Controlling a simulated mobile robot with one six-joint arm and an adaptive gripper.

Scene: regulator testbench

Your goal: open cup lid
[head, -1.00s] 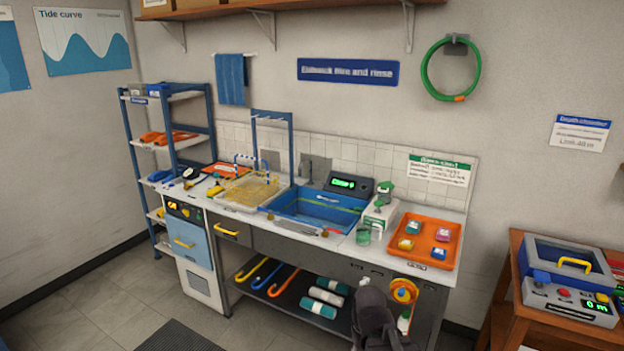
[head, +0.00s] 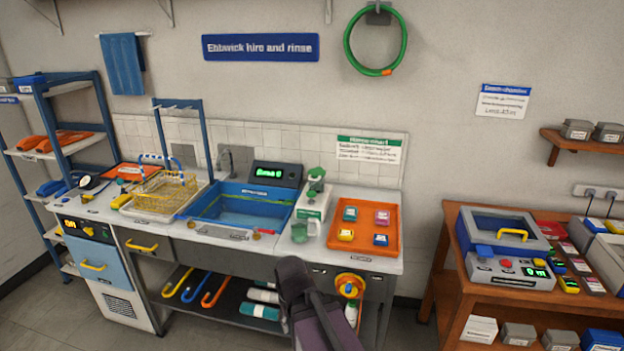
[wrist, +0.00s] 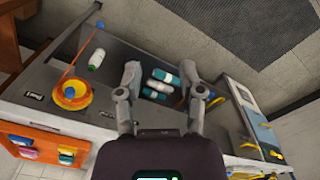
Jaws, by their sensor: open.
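A small green, see-through cup (head: 301,231) stands on the counter between the blue sink and the orange tray. A white stand with a green top (head: 316,180) is just behind it. The cup's lid is too small to make out. My gripper (wrist: 161,85) is open and empty in the wrist view, its two fingers spread apart over the view of the lower shelf. In the head view my dark arm end is in front of the counter, below the cup and apart from it. The cup cannot be made out in the wrist view.
The orange tray (head: 392,248) with several small coloured blocks lies right of the cup. The blue sink (head: 222,222) with a wire basket (head: 165,192) beside it is to the left. A wooden table (head: 440,270) with a lidded box (head: 503,235) stands at the right.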

